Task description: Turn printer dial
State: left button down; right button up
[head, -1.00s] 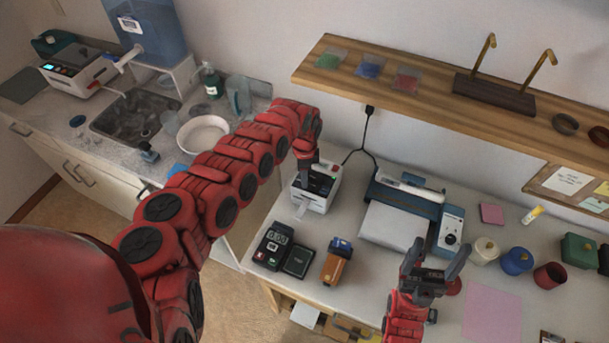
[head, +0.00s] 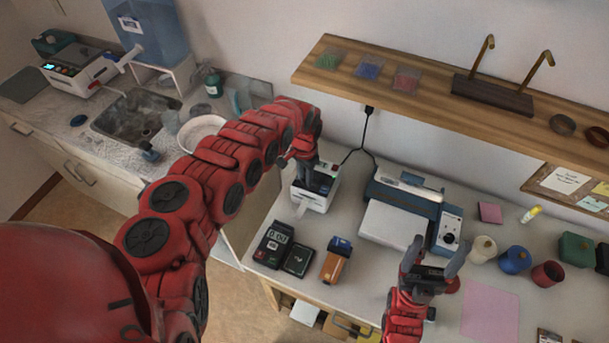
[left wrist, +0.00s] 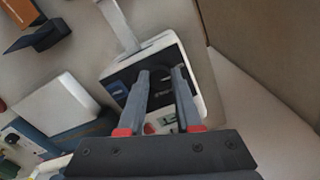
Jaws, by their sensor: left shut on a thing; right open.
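The small white printer (head: 318,202) with a dark top stands on the desk, a paper strip coming out of its front. My left gripper (head: 318,183) is down at the printer's top. In the left wrist view the printer (left wrist: 185,55) is close below, and the fingers of my left gripper (left wrist: 161,78) reach its dark top panel (left wrist: 118,86). They are shut on what looks like the dark dial, mostly hidden between them. A red spot and a small greenish display show near the fingers. My right gripper (head: 438,256) is open and empty above the desk's front.
A blue-and-white machine (head: 395,222) stands right of the printer. A card terminal (head: 273,244), a black box (head: 298,260) and an orange-brown device (head: 336,262) lie in front. A wooden shelf (head: 420,88) runs above the desk.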

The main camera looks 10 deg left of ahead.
pick_arm(q)
jog(key=shift+s+n, duration=0.1)
jog(key=shift+n, duration=0.3)
jog(key=c, duration=0.6)
grip_release()
notch_tip(320, 180, up, 9)
jog(key=b, duration=0.2)
notch_tip(320, 180, up, 7)
send_over(304, 178)
jog(key=shift+d+r, duration=0.1)
jog(key=shift+r, duration=0.6)
jog(key=shift+s+f, duration=0.1)
